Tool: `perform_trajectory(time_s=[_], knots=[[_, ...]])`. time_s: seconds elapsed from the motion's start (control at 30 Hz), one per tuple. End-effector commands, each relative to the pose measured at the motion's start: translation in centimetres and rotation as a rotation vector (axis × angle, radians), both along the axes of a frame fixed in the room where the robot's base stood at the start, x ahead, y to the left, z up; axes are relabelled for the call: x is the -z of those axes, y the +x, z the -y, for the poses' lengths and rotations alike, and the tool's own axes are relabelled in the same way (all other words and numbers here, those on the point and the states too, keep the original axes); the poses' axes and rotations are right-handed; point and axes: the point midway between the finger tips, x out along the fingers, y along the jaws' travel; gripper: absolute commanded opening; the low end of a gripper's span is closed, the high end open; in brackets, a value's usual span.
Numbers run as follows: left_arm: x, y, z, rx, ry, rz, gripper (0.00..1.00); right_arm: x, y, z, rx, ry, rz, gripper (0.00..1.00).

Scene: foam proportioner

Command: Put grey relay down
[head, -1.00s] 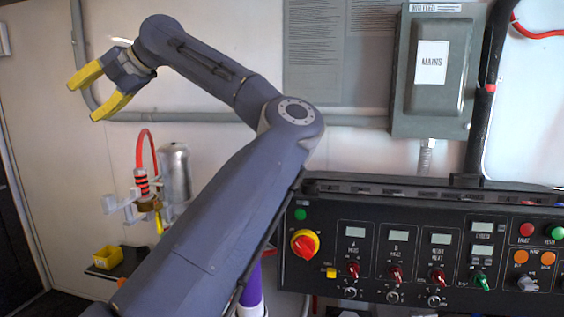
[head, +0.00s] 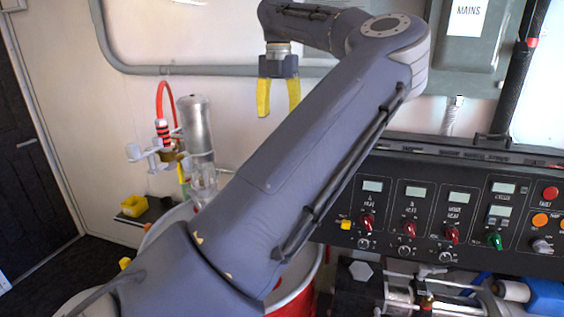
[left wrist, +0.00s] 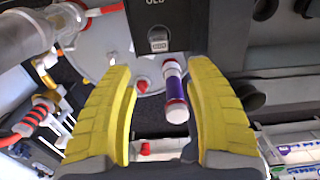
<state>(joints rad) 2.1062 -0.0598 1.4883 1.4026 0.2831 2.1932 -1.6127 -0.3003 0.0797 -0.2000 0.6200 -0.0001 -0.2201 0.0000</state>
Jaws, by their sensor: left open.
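My left gripper (head: 278,112) has yellow fingers that are spread and point down, in front of the back wall in the head view. In the left wrist view the same gripper (left wrist: 160,85) is open, with nothing between its fingertips. I cannot make out the grey relay for certain in either view. A dark grey box (left wrist: 180,22) with partly cut-off lettering and a light grey clasp-like part is beyond the fingertips in the left wrist view. My right gripper is not in view.
A purple and white cylinder (left wrist: 176,95) lies beyond the fingers, near the right one. A clear metal-topped canister (head: 196,130) and a red hose (head: 166,95) stand left of my arm. The control panel (head: 430,205) fills the right.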

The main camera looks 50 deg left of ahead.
Motion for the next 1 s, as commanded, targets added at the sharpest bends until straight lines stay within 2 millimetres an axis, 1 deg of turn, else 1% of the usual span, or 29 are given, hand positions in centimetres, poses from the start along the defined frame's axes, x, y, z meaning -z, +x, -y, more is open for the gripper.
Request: perform_trajectory(time_s=[0.03, 0.2, 0.4, 0.53, 0.83, 1.0], knots=[[1.1, 0.0, 0.0, -0.003, 0.000, -0.004, 0.54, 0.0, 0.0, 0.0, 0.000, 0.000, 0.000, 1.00], [4.2, 0.0, 0.0, -0.002, 0.000, -0.004, 0.54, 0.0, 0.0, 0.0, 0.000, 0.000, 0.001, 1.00], [7.3, -0.1, 0.0, -0.002, 0.002, -0.004, 0.54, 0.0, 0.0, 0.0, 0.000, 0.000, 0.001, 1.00], [8.6, 0.0, 0.0, -0.001, 0.002, -0.002, 0.54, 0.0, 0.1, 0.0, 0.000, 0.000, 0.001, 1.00], [10.0, 0.0, -0.1, -0.001, 0.001, -0.003, 0.54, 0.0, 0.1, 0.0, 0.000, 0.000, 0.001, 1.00], [12.1, 0.1, -0.2, -0.001, 0.002, -0.005, 0.54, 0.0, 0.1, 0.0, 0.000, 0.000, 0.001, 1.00]])
